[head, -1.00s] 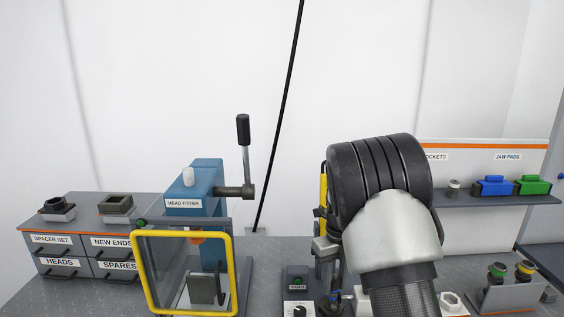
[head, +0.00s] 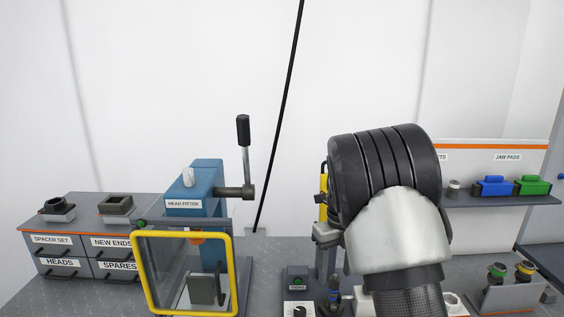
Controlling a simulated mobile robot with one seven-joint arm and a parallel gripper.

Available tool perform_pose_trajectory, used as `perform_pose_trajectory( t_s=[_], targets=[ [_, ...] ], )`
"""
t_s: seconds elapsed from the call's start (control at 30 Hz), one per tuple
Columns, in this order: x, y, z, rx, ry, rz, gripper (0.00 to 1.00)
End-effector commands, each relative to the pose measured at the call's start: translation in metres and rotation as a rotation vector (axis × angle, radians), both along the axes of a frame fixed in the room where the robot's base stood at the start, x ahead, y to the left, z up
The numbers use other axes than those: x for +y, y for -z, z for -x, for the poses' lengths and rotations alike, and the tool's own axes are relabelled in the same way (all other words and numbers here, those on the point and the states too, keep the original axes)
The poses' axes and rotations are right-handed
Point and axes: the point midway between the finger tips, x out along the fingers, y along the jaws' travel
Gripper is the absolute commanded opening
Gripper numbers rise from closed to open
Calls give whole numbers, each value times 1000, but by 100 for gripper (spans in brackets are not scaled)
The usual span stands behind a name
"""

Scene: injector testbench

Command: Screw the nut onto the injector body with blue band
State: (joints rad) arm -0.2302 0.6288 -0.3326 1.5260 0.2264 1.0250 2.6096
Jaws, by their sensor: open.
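A dark upright part with a blue band (head: 334,295), which looks like the injector body, stands in front of the grey stand (head: 325,262) near the bottom middle. Its lower end is cut off by the picture edge. A pale, nut-like part (head: 453,302) shows at the lower right, partly covered by my arm; I cannot tell if it is the task's nut. My arm rises from the bottom right and its black wrist covers the area beside the stand.
The blue head fitter (head: 193,190) with a yellow-framed guard (head: 148,275) stands left of the stand. A labelled drawer unit (head: 90,240) is at far left. A control box (head: 297,283) sits before the stand. A rack (head: 508,297) with green- and yellow-banded parts is at right, below a shelf (head: 500,198).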

Motion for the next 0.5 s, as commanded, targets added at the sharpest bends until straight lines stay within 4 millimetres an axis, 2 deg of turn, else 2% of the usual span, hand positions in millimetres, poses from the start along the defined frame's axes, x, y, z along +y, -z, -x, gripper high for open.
perform_pose_trajectory(
  t_s=[0.03,0.3,0.5],
  targets=[
    [0,-15,-1,-6,-1,1,50],
    [0,-81,-1,-5,0,0,50],
    [0,-116,-1,-2,0,0,50]
  ],
)
